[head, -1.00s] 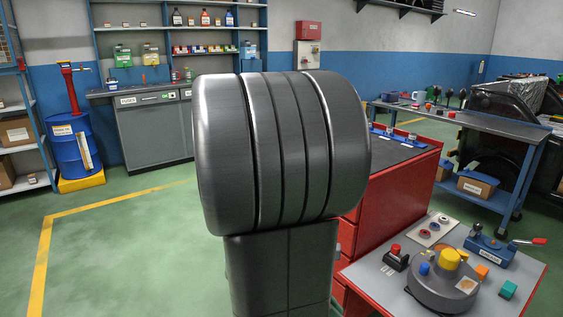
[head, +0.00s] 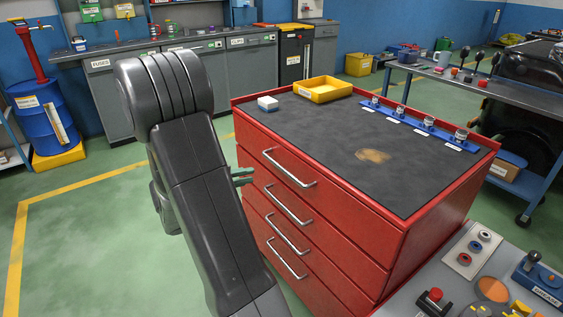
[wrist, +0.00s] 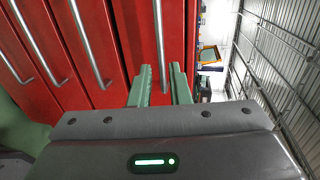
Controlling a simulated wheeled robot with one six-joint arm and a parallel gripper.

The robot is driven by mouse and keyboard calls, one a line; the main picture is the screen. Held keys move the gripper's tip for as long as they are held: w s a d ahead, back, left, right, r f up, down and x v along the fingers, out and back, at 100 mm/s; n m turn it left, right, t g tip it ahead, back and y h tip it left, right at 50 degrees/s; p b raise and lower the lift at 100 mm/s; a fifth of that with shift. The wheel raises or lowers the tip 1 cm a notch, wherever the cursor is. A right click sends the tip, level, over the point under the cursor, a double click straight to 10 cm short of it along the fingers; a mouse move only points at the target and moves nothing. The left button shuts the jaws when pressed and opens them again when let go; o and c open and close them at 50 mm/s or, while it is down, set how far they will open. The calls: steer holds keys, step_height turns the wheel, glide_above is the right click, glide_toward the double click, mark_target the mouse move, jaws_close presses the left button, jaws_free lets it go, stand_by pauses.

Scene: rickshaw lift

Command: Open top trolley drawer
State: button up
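The red trolley (head: 390,235) stands right of my arm in the head view, with several drawers, all shut. The top drawer's silver bar handle (head: 288,169) is on its front face, and it also shows in the wrist view (wrist: 158,40). My gripper (head: 250,176) is open and empty, its two green fingers pointing at the trolley front near the top handle's left end. In the wrist view my gripper (wrist: 162,80) has the top handle lined up between its fingers. Whether the fingertips reach around the bar, I cannot tell.
A grey bench (head: 490,255) with tools stands close at the lower right. Green floor is free at the left.

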mark_target(281, 169)
steer(key=b+x, duration=0.2)
steer(key=x, duration=1.1)
steer(key=shift+d, duration=0.1)
jaws_close()
